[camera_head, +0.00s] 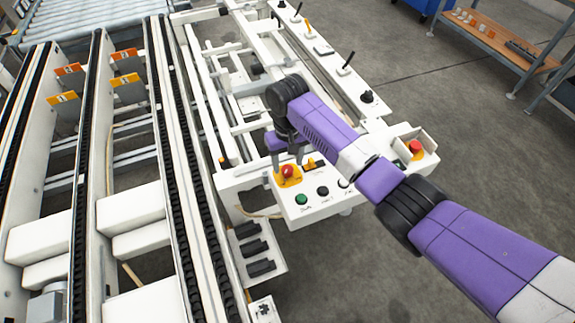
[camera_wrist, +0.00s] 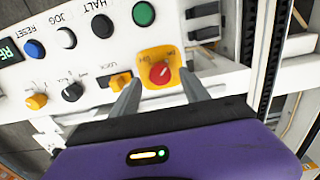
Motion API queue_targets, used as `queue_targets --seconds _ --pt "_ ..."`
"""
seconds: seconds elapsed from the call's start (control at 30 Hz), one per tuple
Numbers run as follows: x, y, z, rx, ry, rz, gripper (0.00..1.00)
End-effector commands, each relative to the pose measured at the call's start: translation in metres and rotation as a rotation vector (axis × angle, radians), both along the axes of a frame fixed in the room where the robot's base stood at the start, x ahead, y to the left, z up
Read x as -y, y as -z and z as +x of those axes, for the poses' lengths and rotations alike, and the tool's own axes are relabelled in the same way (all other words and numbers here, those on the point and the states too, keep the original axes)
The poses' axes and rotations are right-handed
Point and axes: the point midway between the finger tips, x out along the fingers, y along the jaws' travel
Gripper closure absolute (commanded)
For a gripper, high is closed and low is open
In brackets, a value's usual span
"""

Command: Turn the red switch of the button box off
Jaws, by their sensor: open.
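The red switch (camera_head: 288,171) is a round red knob on a yellow plate at the left end of the white button box (camera_head: 322,208). In the wrist view the red switch (camera_wrist: 160,73) stands between my two fingertips, with a gap seen on both sides. My gripper (camera_head: 287,163) is open above the plate, pointing down, with nothing held; it also shows in the wrist view (camera_wrist: 158,78). The wrist view shows the white box face (camera_wrist: 105,58) too. Whether the fingers reach down beside the knob's height I cannot tell.
A small yellow selector (camera_wrist: 121,80) sits close beside my left finger. Green (camera_wrist: 143,14) and black (camera_wrist: 102,26) buttons line the box. Another red knob (camera_head: 415,147) is on a box at right. Conveyor rails (camera_head: 170,160) run at left.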

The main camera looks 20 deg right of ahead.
Motion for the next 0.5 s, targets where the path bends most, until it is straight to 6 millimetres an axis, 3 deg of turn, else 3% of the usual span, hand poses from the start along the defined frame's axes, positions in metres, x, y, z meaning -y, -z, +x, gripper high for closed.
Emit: queue_targets --seconds 0.2,0.5 --pt "0.000 0.021 0.000 0.000 0.000 0.000 0.46" --pt "0.000 0.024 0.000 0.002 0.000 0.000 0.46"
